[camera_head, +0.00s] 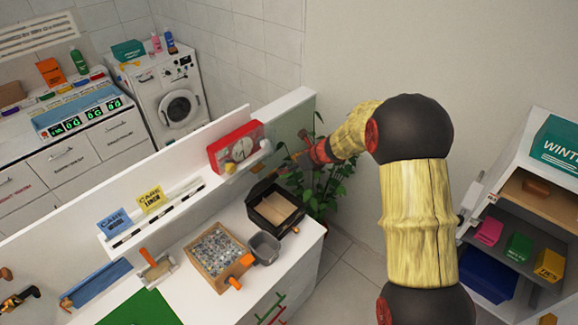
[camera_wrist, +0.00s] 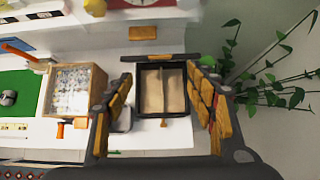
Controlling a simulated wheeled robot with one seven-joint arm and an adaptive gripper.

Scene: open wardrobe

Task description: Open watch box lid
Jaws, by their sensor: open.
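The watch box (camera_head: 268,218) is a black box with a beige divided interior, on the white counter near its right end. Its inside shows, and a dark panel, seemingly its lid, stands raised along the back edge. In the wrist view the box (camera_wrist: 187,104) appears between my fingers, with a dark bar along its far edge and a wooden tab (camera_wrist: 142,33) beyond it. I cannot tell whether the tab joins the lid. My gripper (camera_head: 296,162) is above and behind the box in the head view. Its wood-padded fingers (camera_wrist: 162,105) are spread wide, with nothing visibly held.
A red clock (camera_head: 236,146) sits on the ledge behind. A plant (camera_head: 322,180) stands close to the right. Shelves (camera_head: 520,220) are at far right.

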